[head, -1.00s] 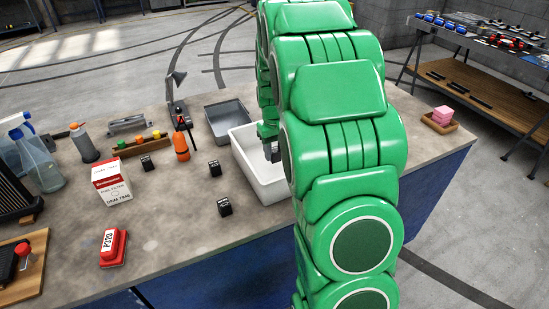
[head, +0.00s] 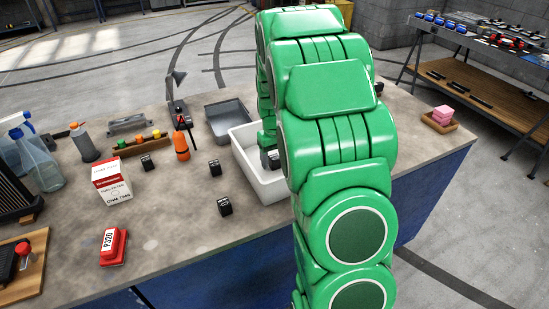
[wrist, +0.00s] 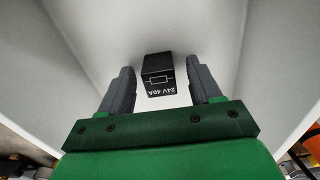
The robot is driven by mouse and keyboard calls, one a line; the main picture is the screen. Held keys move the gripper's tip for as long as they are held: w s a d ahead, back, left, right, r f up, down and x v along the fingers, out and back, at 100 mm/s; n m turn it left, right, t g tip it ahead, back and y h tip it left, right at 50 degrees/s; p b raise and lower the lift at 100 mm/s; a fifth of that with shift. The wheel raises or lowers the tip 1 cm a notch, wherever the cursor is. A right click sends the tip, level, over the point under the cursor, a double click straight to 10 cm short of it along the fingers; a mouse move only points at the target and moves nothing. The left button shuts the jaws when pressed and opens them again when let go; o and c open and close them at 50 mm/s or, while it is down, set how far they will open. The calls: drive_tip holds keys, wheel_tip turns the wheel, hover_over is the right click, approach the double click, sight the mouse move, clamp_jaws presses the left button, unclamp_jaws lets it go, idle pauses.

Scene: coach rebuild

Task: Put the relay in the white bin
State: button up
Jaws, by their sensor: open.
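A black relay (wrist: 158,75) marked 24V 40A is inside the white bin (head: 243,163), between my fingertips in the wrist view. My gripper (wrist: 160,82) is open, with a small gap on each side of the relay. In the head view my gripper (head: 267,138) reaches down into the bin, with a dark block, the relay (head: 274,159), at its tip. My green arm hides the bin's right part. I cannot tell whether the relay rests on the bin floor. More black relays stand on the bench (head: 225,206), (head: 214,167), (head: 147,162).
A grey tray (head: 207,125) stands behind the bin, and an orange bottle (head: 181,146) to its left. A filter box (head: 112,182), a red block (head: 113,247) and spray bottles (head: 42,160) stand farther left. The bench front is mostly clear.

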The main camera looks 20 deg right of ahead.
sight(275, 157)
wheel_tip(275, 157, up, 12)
drive_tip(key=s+a+r+g, duration=0.1)
drive_tip(key=s+a+r, duration=0.2)
drive_tip(key=s+a, duration=0.5)
drive_tip(key=s+a+r, duration=0.2)
drive_tip(key=s+a, duration=0.1)
drive_tip(key=s, duration=0.9)
drive_tip(key=s+a+f, duration=0.1)
drive_tip(key=s+a, duration=0.1)
drive_tip(key=s, duration=0.7)
drive_tip(key=s+a, duration=0.3)
drive_tip(key=s, duration=0.6)
drive_tip(key=shift+f+g, duration=0.35)
drive_tip(key=shift+g, duration=0.05)
